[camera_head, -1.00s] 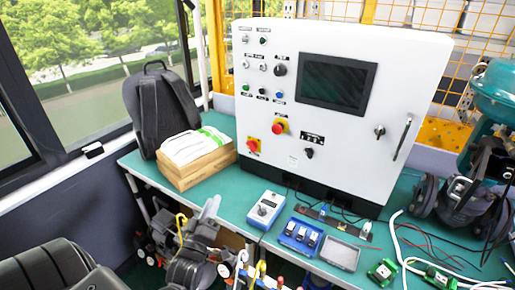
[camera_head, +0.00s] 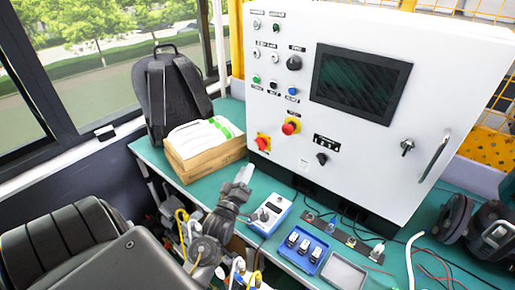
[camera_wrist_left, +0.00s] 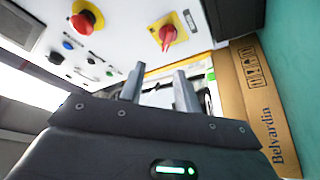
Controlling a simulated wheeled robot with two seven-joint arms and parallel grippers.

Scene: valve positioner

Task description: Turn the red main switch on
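The red main switch (camera_head: 262,142) is a red rotary knob on a yellow plate at the lower left of the white control cabinet (camera_head: 370,165). In the left wrist view the knob (camera_wrist_left: 167,36) shows at the top, beyond the fingers and a little right of the gap between them. My left gripper (camera_head: 243,176) is in front of the cabinet, below and left of the switch, apart from it. In the left wrist view its two fingers (camera_wrist_left: 160,72) stand apart with nothing between them. My right gripper is not in view.
A red emergency button (camera_head: 290,127) sits up and right of the switch. A cardboard box (camera_head: 208,160) with white packs stands left of the switch, close to my gripper. A blue-and-white device (camera_head: 272,213) and a blue tray (camera_head: 303,250) lie on the green bench.

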